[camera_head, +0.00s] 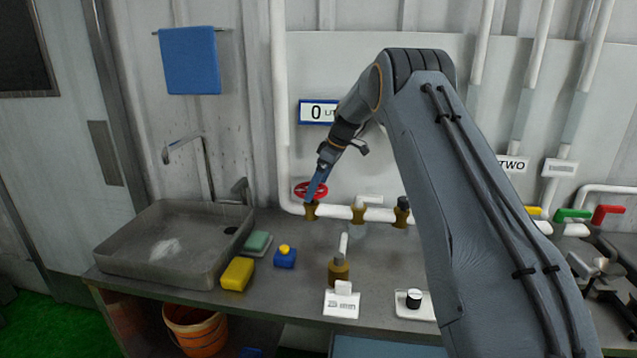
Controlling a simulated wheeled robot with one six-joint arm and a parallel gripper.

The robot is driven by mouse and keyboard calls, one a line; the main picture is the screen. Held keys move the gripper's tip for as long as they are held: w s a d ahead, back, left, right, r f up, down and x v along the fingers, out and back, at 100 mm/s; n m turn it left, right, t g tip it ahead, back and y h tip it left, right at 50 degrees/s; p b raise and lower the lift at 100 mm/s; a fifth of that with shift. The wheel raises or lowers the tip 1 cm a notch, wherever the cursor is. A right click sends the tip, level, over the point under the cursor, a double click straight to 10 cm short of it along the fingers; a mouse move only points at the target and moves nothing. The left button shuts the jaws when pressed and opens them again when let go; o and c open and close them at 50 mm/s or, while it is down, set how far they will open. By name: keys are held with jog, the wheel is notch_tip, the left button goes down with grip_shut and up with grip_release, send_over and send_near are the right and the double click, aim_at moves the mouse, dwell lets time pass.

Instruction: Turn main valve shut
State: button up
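The main valve appears to be the red round handwheel (304,189) on a brass body (311,211), on the white pipe (335,212) along the back of the counter. My gripper (318,190) reaches down from the upper right, its blue-grey fingers in front of the right part of the wheel. The fingertips overlap the wheel in the picture; I cannot tell whether they touch it. The fingers look close together, but the gap is too small to judge. My arm hides part of the pipework on the right.
A grey sink (175,244) with a tap stands left. A brass spout fitting (339,272) stands in front of the pipe. Green (574,214) and red (608,214) lever handles are at right.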

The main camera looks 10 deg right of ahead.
jog(key=c, duration=0.8)
jog(key=shift+c, duration=0.2)
jog(key=shift+m, duration=0.3)
jog(key=m, duration=0.1)
jog(key=m+b, duration=0.1)
jog(key=t+h+b, duration=0.1)
jog(key=shift+s+a+m, duration=0.25)
jog(key=shift+s+m, duration=0.05)
jog(key=shift+m, duration=0.1)
jog(key=m, duration=0.1)
jog(key=m+h+b, duration=0.1)
jog(key=m, duration=0.1)
jog(key=shift+s+a+t, duration=0.2)
jog(key=shift+a+t, duration=0.2)
jog(key=m, duration=0.2)
jog(key=m+h+b, duration=0.1)
jog(key=m, duration=0.1)
jog(key=shift+a+h, duration=0.3)
jog(key=shift+a, duration=0.05)
jog(key=shift+a+m+h+b, duration=0.2)
jog(key=shift+m+h+b, duration=0.15)
jog(key=shift+m, duration=0.5)
jog(key=shift+a+m+h+b, duration=0.15)
jog(key=shift+m+h+b, duration=0.2)
jog(key=shift+m, duration=0.5)
jog(key=shift+r, duration=0.1)
